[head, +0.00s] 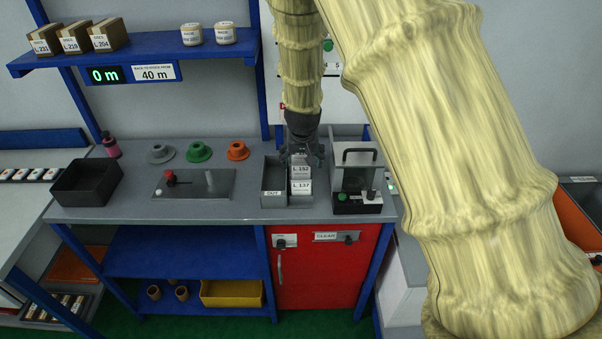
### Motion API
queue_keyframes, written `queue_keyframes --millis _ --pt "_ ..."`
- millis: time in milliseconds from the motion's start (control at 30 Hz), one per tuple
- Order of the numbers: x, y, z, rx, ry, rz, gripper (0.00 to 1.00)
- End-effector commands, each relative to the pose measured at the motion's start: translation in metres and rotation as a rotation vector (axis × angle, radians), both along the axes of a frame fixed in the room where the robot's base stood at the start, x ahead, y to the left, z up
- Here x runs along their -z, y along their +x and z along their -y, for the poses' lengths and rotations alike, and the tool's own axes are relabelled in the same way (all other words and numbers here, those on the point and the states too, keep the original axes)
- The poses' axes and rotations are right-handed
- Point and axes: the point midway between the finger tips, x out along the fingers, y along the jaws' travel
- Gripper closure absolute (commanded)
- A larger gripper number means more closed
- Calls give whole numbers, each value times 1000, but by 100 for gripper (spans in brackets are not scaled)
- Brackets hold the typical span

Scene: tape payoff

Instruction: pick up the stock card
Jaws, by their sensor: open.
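Two white stock cards stand in a grey two-slot card holder (273,183) on the grey bench. The rear card (300,170) reads L 152 and the front card (301,187) reads L 137. The holder's left compartment, labelled OUT, looks empty. My gripper (301,158) points down just above and behind the cards, with its fingers apart. Whether its fingertips touch the rear card cannot be told from this view.
A machine with a black handle (359,158) stands close on the right of the holder. A control plate (194,184) with a red knob and a black bin (86,183) lie to the left. A blue shelf (140,50) with boxes hangs above. My arm covers the right side.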

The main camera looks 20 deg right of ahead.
Motion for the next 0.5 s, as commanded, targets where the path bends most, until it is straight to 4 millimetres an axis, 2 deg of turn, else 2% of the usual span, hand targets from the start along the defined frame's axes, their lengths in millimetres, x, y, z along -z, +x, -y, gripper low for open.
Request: queue_keyframes --millis 300,500 --pt "26 9 -1 -1 2 0 20" --pt "33 12 0 0 2 3 20"
